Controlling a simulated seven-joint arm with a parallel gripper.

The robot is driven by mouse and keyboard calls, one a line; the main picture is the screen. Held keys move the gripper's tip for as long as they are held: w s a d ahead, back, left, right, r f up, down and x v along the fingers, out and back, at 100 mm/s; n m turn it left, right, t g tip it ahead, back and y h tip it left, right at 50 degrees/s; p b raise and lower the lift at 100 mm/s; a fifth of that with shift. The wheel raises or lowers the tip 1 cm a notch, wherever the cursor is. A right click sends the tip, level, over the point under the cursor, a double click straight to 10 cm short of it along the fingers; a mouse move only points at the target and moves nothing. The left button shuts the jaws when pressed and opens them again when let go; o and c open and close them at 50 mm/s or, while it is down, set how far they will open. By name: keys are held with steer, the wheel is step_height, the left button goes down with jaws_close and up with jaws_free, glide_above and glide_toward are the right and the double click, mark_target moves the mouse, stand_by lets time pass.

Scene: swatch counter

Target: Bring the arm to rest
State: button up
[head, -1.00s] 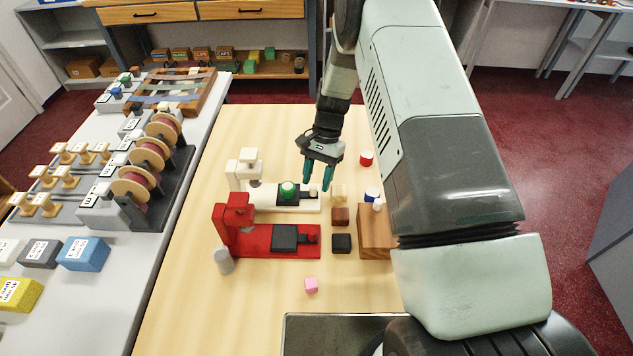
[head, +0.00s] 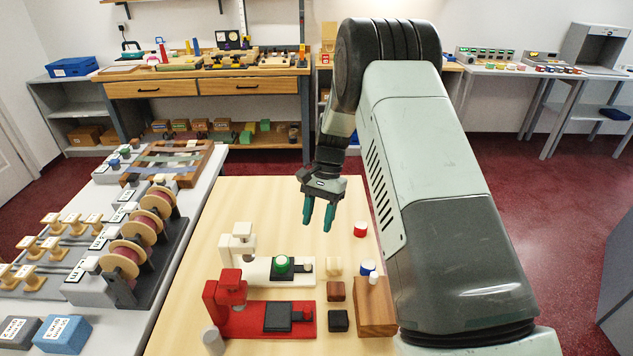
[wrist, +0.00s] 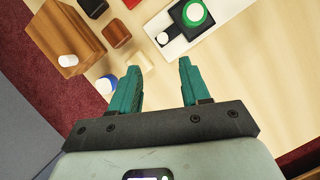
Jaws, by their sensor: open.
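My gripper (head: 319,222) is in the air above the light wood table (head: 205,232), over its far part behind the white press. Its two teal fingers are apart, with nothing between them. The fingers also show in the wrist view (wrist: 162,85), apart over the bare tabletop edge of the small blocks. My arm reaches in from the right side of the head view and bends down to the gripper. The gripper touches nothing that I can see.
A white press (head: 240,245) with a green disc (head: 282,264) and a red press (head: 228,290) stand below the gripper. Right of them are a cream block (head: 334,266), a brown block (head: 336,291), a black block (head: 338,320), a wooden block (head: 374,313) and two small round pots.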

steer(key=s+d+r+n+t, duration=0.15)
steer(key=s+r, duration=0.25)
steer(key=r, duration=0.8)
steer(key=s+d+r+n+t, duration=0.1)
steer(key=s+d+r+t, duration=0.25)
steer(key=r, duration=0.85)
steer(key=s+d+r+n+t+h, duration=0.1)
steer(key=s+d+r+t, duration=0.1)
steer(key=s, duration=0.9)
steer(key=s+d+r+n+t+h, duration=0.1)
steer(key=s+r, duration=0.4)
steer(key=s, duration=0.6)
steer(key=shift+s+d+r+n+t, duration=0.15)
steer(key=shift+s+d+n+t, duration=0.2)
steer(key=shift+d+n+t, duration=0.45)
steer(key=shift+d, duration=0.15)
